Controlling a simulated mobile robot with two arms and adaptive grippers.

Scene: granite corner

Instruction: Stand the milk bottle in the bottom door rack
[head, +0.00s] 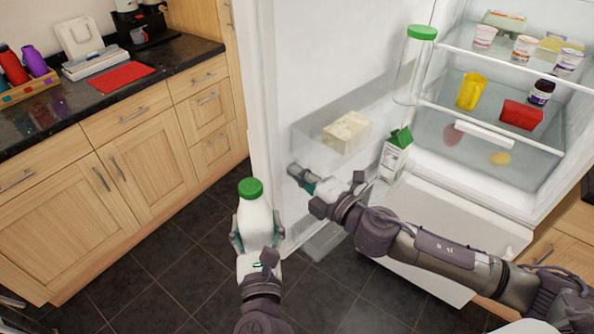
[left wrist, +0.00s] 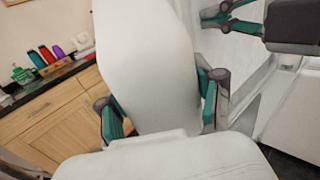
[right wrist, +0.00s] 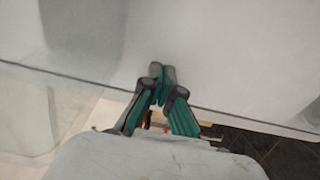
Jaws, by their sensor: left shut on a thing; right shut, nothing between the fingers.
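The milk bottle (head: 255,218), white with a green cap, is upright in front of the open fridge door. My left gripper (head: 257,238) is shut on its lower body, with a finger on each side. The bottle's white side fills the middle of the left wrist view (left wrist: 150,65). The bottom door rack (head: 325,240) is a clear bin low on the door, right of the bottle and partly hidden by my right arm. My right gripper (head: 299,176) is shut and empty near the door's inner face; its fingertips meet in the right wrist view (right wrist: 160,78).
A higher clear door rack holds a pale block (head: 346,132). A green-topped carton (head: 395,157) stands lower near the hinge side. A tall clear jar with a green lid (head: 415,65) is above. Fridge shelves hold tubs and a yellow cup (head: 471,91). Wooden cabinets (head: 140,165) stand left.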

